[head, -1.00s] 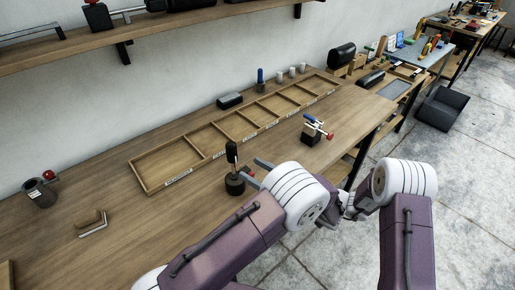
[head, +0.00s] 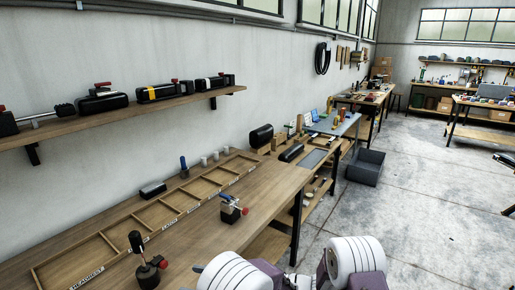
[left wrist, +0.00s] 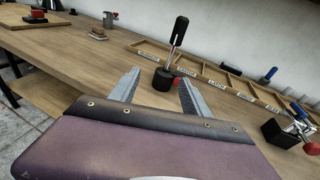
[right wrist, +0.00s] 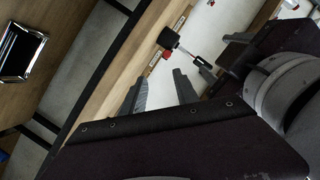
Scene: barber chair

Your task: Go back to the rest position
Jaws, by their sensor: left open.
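In the left wrist view my left gripper (left wrist: 159,77) is open and empty, its two grey fingers spread apart. Beyond them a black-handled tool stands upright in a round black base (left wrist: 163,80) on the wooden bench. In the right wrist view my right gripper (right wrist: 158,80) has its fingers apart with nothing between them. The tool and its base (head: 148,274) also show at lower left in the head view.
A long compartment tray (head: 110,249) with labels lies along the bench (head: 262,187). A black block with a red-and-blue clamp (head: 231,210) stands near the bench edge. A shelf (head: 130,117) hangs on the wall. Open concrete floor (head: 430,200) lies to the right.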

